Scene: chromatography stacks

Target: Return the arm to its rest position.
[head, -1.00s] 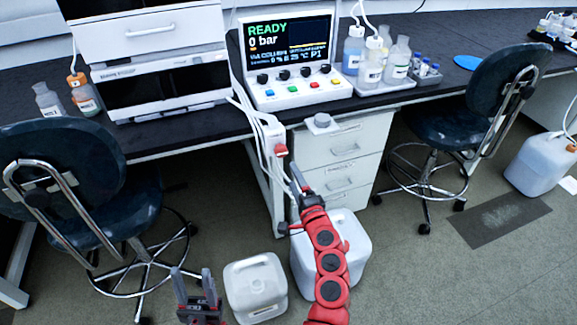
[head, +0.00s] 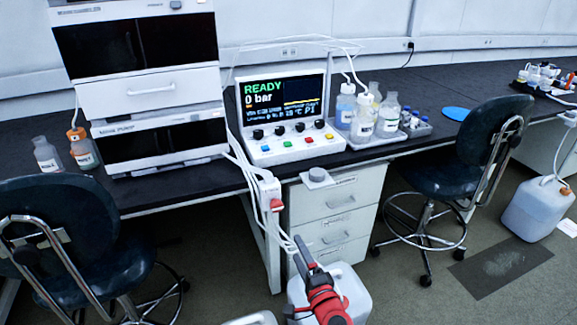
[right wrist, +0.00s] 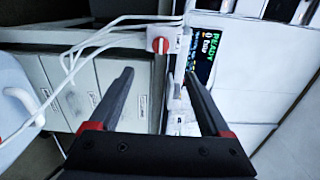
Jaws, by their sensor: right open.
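My right arm's red and black gripper (head: 291,273) shows at the bottom centre of the head view. It is in front of the white drawer unit and over a white jug (head: 357,294). In the right wrist view its two dark fingers (right wrist: 159,75) stand apart with nothing between them. Beyond them are a white box with a red switch (right wrist: 160,45), white cables and part of the READY screen. My left gripper is outside the frames.
The dark bench (head: 215,178) carries stacked white modules (head: 150,90), a control console (head: 285,148) and a tray of bottles (head: 385,141). White tubes hang from the bench edge near my right gripper. Chairs stand at left (head: 60,250) and right (head: 445,180). Floor is open between the drawers and the right chair.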

